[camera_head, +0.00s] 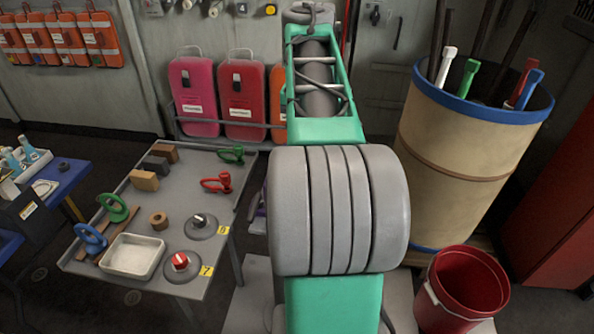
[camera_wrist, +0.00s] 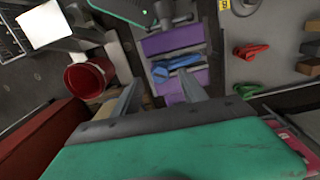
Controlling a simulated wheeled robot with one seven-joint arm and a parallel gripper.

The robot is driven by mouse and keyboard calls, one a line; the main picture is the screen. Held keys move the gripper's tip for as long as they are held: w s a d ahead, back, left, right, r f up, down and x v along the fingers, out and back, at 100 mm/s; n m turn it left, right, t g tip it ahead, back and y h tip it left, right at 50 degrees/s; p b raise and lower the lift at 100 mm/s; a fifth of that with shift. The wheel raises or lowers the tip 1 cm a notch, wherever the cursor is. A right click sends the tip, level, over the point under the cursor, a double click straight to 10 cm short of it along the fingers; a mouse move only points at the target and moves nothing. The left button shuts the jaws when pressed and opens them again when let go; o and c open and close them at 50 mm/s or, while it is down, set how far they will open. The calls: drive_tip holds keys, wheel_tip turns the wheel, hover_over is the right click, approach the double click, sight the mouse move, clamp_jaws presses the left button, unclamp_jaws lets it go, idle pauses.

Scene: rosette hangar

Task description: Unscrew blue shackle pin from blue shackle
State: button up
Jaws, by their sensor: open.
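In the wrist view, a blue shackle (camera_wrist: 175,64) lies across a purple fixture (camera_wrist: 172,40). At this size I cannot tell its pin from its body. My gripper (camera_wrist: 160,84) is open and empty. Its two fingers point toward the purple fixture, with the blue shackle beyond and between their tips, apparently apart from them. In the head view my own arm hides the gripper and the blue shackle. Only a sliver of purple shows beside the arm there.
A grey table (camera_head: 200,218) carries a red shackle (camera_head: 217,182), a green shackle (camera_head: 232,154), upright blue (camera_head: 91,238) and green (camera_head: 115,208) rings, blocks, knobs and a metal tray (camera_head: 133,273). A tan barrel (camera_head: 455,160) of tools and a red bucket (camera_head: 460,291) stand right.

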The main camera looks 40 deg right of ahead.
drive_tip(key=shift+f, duration=0.5)
drive_tip(key=shift+f, duration=0.1)
drive_tip(key=shift+f+b, duration=0.85)
drive_tip(key=shift+b, duration=0.25)
drive_tip(key=shift+c, duration=0.2)
clamp_jaws()
drive_tip(key=shift+r, duration=0.1)
